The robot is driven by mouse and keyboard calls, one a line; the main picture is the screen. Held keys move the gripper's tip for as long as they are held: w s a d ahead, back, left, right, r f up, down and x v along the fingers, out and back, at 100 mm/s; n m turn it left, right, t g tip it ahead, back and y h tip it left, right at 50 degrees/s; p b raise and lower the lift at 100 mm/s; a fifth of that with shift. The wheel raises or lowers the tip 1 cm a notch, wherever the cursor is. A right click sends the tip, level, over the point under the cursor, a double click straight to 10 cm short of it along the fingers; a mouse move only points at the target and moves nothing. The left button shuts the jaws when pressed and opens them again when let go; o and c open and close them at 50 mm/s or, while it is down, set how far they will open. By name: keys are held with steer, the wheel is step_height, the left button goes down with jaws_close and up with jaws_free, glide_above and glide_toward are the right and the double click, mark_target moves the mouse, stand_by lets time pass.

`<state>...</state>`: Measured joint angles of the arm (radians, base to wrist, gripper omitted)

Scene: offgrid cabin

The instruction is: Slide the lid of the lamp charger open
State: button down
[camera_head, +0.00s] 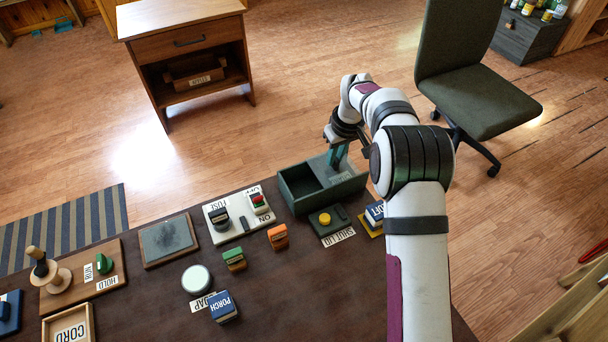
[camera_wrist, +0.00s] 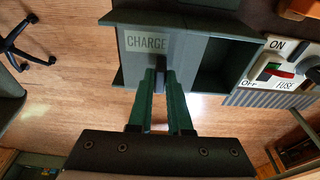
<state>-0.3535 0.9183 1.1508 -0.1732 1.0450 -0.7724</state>
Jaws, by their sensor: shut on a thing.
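The lamp charger is a dark green box (camera_head: 285,194) at the far edge of the brown table. Its lid (camera_wrist: 138,62), marked CHARGE, covers one side; the other side is an open, dark compartment (camera_wrist: 222,66). In the head view the lid (camera_head: 346,178) is on the right and the opening on the left. My gripper (camera_wrist: 160,72) is shut on the small upright handle (camera_wrist: 160,55) of the lid, with its green fingers on either side. In the head view my gripper (camera_head: 338,160) is above the lid, and my wrist partly hides it.
Left of the box is the white FUSE switch panel (camera_head: 233,228). In front are a yellow-button plate (camera_head: 326,219), an orange block (camera_head: 278,236) and a green block (camera_head: 234,258). A blue block (camera_head: 374,213) stands close to my arm. Beyond the table edge is open floor.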

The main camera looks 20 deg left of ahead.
mark_target(342, 165)
steer(key=shift+w+d, duration=0.8)
steer(key=c, duration=0.8)
jaws_free()
steer(key=shift+o, duration=0.2)
steer(key=shift+r, duration=2.55)
